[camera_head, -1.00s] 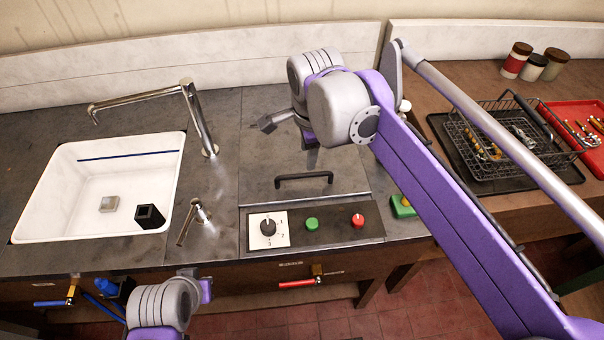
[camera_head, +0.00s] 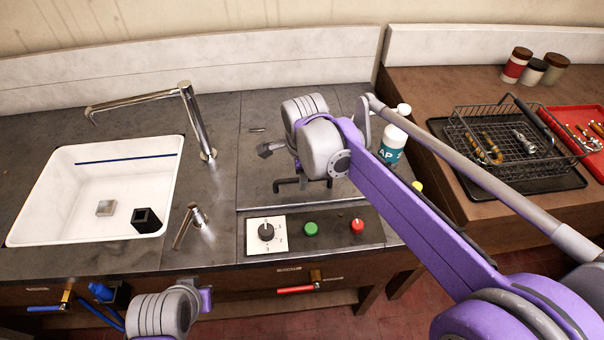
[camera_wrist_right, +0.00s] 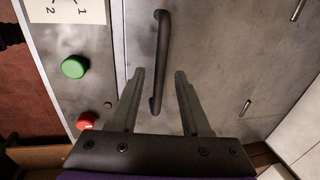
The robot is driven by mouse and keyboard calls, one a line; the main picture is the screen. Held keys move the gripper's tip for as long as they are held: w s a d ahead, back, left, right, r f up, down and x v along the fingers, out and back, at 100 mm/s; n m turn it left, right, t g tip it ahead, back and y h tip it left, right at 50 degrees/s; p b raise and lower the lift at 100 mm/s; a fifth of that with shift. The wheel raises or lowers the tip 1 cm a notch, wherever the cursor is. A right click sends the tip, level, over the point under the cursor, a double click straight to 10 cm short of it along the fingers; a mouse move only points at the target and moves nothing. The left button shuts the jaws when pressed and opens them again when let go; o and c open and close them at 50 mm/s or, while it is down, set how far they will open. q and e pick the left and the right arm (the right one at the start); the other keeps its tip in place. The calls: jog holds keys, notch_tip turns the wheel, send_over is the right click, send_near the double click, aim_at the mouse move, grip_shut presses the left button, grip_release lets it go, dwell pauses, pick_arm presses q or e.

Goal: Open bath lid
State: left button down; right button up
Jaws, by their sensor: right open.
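The bath lid (camera_head: 254,188) is a flat grey metal panel in the bench right of the sink, lying closed and level. Its black bar handle (camera_head: 288,184) is near the front edge, partly hidden by my right wrist in the head view. In the right wrist view the handle (camera_wrist_right: 161,45) lies upright in the picture, its lower end between the open fingers of my right gripper (camera_wrist_right: 159,76). The fingers stand one on each side of the handle; I cannot tell whether they touch it. In the head view the right gripper is mostly hidden behind its wrist. My left arm's wrist shows at the bottom, its fingers out of view.
A control panel with a dial (camera_head: 266,231), green button (camera_head: 311,229) and red button (camera_head: 357,226) is in front of the lid. A white sink (camera_head: 30,205) and tap (camera_head: 192,115) are left. A white-and-teal bottle (camera_head: 392,146) stands right, behind my arm. A wire basket (camera_head: 470,112) is farther right.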

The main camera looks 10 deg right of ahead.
grip_shut()
dwell(1.4)
